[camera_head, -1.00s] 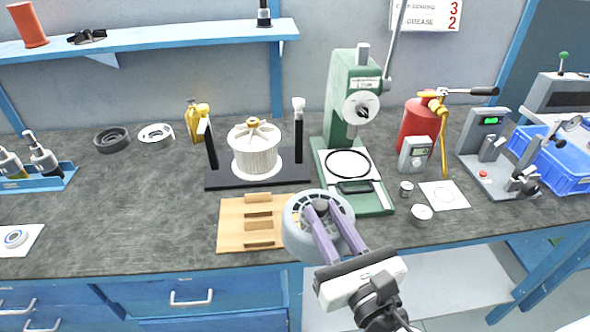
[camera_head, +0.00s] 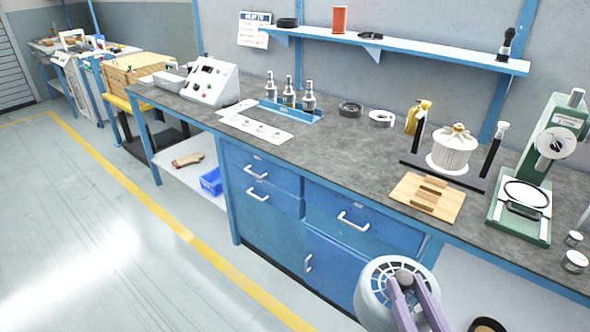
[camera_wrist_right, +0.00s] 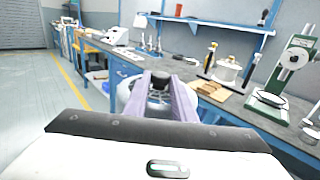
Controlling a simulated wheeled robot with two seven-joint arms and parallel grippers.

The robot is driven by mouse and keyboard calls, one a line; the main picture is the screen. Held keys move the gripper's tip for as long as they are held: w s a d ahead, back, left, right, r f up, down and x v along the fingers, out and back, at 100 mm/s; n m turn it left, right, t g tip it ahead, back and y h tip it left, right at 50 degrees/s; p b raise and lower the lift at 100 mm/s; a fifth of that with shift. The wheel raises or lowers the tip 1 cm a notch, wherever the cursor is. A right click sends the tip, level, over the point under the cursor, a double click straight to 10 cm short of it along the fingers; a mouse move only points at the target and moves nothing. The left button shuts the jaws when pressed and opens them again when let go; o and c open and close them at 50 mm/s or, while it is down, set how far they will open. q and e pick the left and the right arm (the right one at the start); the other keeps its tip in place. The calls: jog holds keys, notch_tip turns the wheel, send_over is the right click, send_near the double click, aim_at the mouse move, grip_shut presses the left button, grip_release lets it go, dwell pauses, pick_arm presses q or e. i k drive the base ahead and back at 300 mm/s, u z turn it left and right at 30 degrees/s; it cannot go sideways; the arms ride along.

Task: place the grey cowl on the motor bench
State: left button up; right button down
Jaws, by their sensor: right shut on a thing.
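The grey cowl (camera_head: 372,290) is a round, pale grey part with a slotted grille on top. My right gripper (camera_head: 408,284) is shut on the dark knob at the grille's middle and holds the cowl in the air, in front of the blue drawers. In the right wrist view the two purple fingers (camera_wrist_right: 163,88) close on this knob and hide much of the cowl. A long workbench (camera_head: 330,148) with a dark grey top and blue frame runs behind it; I cannot tell whether this is the motor bench. My left gripper is not in view.
A wooden slotted block (camera_head: 410,202), a white finned motor on a black stand (camera_head: 415,165) and a green press (camera_head: 540,160) stand on the bench at right. Bottles in a blue rack (camera_head: 290,112) and a control box (camera_head: 210,82) are further left. The floor aisle (camera_head: 110,230) is clear.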

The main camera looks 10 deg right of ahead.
aim_at(366, 168)
jog(key=z, duration=1)
jog(key=i, duration=1.7)
jog(key=u, duration=0.7)
